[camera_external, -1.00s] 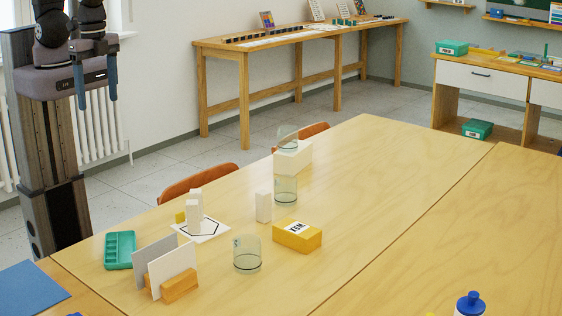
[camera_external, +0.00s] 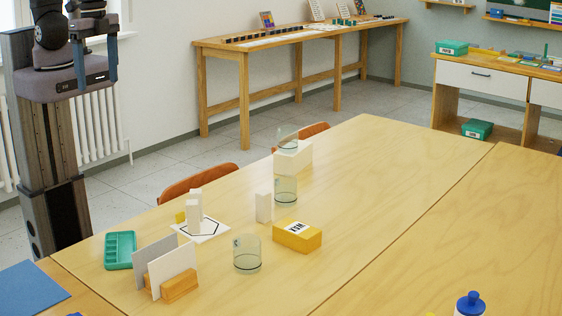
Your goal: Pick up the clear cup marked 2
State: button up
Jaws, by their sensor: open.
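Three clear cups show. One clear cup (camera_external: 247,256) stands on the table near the front, with a small dark mark on its left side. A second clear cup (camera_external: 286,190) stands farther back. A third clear cup (camera_external: 287,141) sits on top of a white block (camera_external: 294,158), seemingly tilted. I cannot read which cup bears a 2. My gripper (camera_external: 96,83) is open and empty, fingers pointing down, high at the far left, well away from all the cups.
A yellow box (camera_external: 297,237) and a white block (camera_external: 263,208) stand near the cups. White blocks on a marked card (camera_external: 203,230), a green tray (camera_external: 120,250) and upright cards in a wooden holder (camera_external: 180,286) are at left. The table's right side (camera_external: 400,200) is mostly clear.

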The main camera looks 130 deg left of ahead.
jog(key=w+f+n+t+h+b, duration=0.1)
jog(key=w+f+n+t+b, duration=0.15)
jog(key=w+n+b, duration=0.7)
jog(key=w+f+n+t+h+b, duration=0.1)
jog(key=w+f+n+t+b, duration=0.15)
jog(key=w+n+b, duration=0.65)
jog(key=w+a+r+n+t+h+b, duration=0.15)
jog(key=w+a+n+t+b, duration=0.25)
jog(key=w+n+b, duration=0.45)
jog(key=w+a+r+n+t+b, duration=0.3)
jog(key=w+a+n+t+b, duration=0.15)
jog(key=w+b, duration=0.65)
jog(key=p, duration=0.1)
send_near(254, 255)
jog(key=w, duration=0.2)
jog(key=w+f+g, duration=0.1)
jog(key=shift+d+n, duration=0.35)
jog(key=shift+d, duration=0.05)
jog(key=shift+p+x, duration=0.75)
jog(key=shift+x, duration=2.9)
jog(key=shift+w+a+r, duration=0.1)
jog(key=shift+a, duration=0.05)
jog(key=c, duration=1.1)
